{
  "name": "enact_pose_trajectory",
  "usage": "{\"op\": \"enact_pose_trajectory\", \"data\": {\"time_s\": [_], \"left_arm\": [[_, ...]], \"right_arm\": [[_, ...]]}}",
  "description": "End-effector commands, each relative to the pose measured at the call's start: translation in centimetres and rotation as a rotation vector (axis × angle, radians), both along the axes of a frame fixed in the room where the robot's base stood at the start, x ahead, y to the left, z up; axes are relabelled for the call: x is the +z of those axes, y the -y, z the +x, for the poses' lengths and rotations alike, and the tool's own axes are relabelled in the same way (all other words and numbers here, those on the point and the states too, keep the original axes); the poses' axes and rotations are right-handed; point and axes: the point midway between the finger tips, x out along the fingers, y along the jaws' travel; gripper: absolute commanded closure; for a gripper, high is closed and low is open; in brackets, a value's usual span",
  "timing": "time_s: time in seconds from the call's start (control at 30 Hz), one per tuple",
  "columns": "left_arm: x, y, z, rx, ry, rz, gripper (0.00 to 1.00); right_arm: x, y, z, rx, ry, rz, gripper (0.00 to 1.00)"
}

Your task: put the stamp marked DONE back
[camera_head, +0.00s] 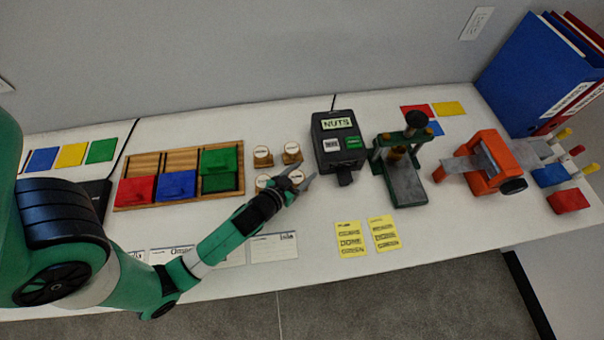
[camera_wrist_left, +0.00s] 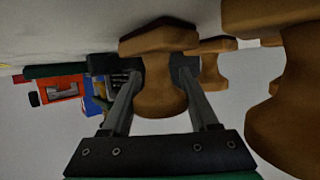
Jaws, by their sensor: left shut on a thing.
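Several wooden stamps with pale round tops stand in a cluster on the table: a back left stamp (camera_head: 262,157), a back right stamp (camera_head: 291,153) and a front left stamp (camera_head: 263,182). My left gripper (camera_head: 302,183) is at the front right of this cluster. It is shut on a wooden stamp (camera_head: 296,175), which sits between the two fingers in the left wrist view (camera_wrist_left: 160,85). Other stamps, such as a large one (camera_wrist_left: 290,110), stand close on the right there. The labels are too small to read, and I cannot tell whether the held stamp touches the table.
A black box with a NUTS sign (camera_head: 336,138) stands just right of the gripper, then a green press (camera_head: 403,180) and an orange device (camera_head: 481,165). A wooden tray (camera_head: 180,150) with coloured blocks is left. Yellow sheets (camera_head: 350,240) and white cards (camera_head: 273,247) lie in front.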

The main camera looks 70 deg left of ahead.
Motion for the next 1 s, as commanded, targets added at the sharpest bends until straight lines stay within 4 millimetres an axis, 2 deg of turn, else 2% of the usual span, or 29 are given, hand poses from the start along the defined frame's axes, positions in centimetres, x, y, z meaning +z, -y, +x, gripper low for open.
{"op": "enact_pose_trajectory", "data": {"time_s": [0.2,0.23,0.37,0.4,0.73,0.87,1.0], "left_arm": [[-0.2,0.0,0.0,0.0,0.0,0.0,0.98],[-0.2,0.0,0.0,0.0,-0.001,-0.001,0.36],[-0.1,0.0,0.0,0.0,-0.001,-0.001,0.13],[-0.1,0.0,0.0,0.0,-0.001,-0.001,0.1],[0.3,0.1,-0.1,0.0,-0.001,-0.001,0.1],[0.9,1.1,-1.7,-0.002,-0.003,-0.001,0.1],[2.1,2.8,-4.4,-0.005,-0.004,-0.001,0.1]], "right_arm": [[-0.2,0.0,0.0,0.0,0.001,0.0,0.5],[-0.1,0.0,0.0,0.0,0.001,0.0,0.5],[-0.1,0.0,0.0,0.0,0.001,0.0,0.5],[-0.1,0.0,0.0,0.0,0.001,0.0,0.5],[0.3,0.0,0.0,0.0,0.001,0.0,0.5],[0.6,0.0,0.0,0.0,0.001,0.0,0.5],[0.8,0.0,0.0,0.0,0.001,0.0,0.5]]}}
